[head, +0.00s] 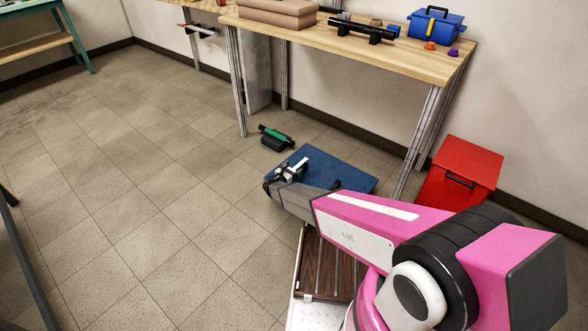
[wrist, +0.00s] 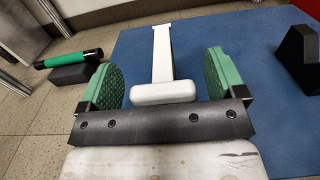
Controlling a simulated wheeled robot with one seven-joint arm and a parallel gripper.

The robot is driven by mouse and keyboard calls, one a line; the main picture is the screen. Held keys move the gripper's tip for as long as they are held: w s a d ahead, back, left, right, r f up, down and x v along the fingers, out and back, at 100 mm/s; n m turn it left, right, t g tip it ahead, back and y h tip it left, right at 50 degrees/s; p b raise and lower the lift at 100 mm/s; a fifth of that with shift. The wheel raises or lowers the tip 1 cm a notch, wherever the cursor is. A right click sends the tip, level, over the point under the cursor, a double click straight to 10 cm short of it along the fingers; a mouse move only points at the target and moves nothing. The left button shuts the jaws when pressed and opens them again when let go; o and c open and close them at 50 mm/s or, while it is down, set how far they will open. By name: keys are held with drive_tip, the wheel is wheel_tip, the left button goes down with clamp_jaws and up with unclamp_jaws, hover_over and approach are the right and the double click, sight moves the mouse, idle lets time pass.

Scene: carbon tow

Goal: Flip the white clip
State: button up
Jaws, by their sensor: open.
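The white clip (wrist: 162,55) is T-shaped in the wrist view, with a long stem pointing away and a wide rounded bar at the near end. It appears over the blue mat (wrist: 210,32). My gripper (wrist: 162,78) is open, with one green ribbed pad on each side of the clip's near bar. Gaps show between the bar and both pads, so the clip is not gripped. In the head view my gripper (head: 291,168) is low over the blue mat (head: 345,178), and the clip is hard to make out there.
A green cylinder on a black base (head: 275,138) lies on the floor left of the mat. A black block (wrist: 301,55) stands at the mat's right in the wrist view. A red box (head: 462,168) and a wooden workbench (head: 370,50) stand nearby. Floor at left is clear.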

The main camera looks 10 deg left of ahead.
drive_tip(key=shift+w+d, duration=0.25)
drive_tip(key=shift+w, duration=0.2)
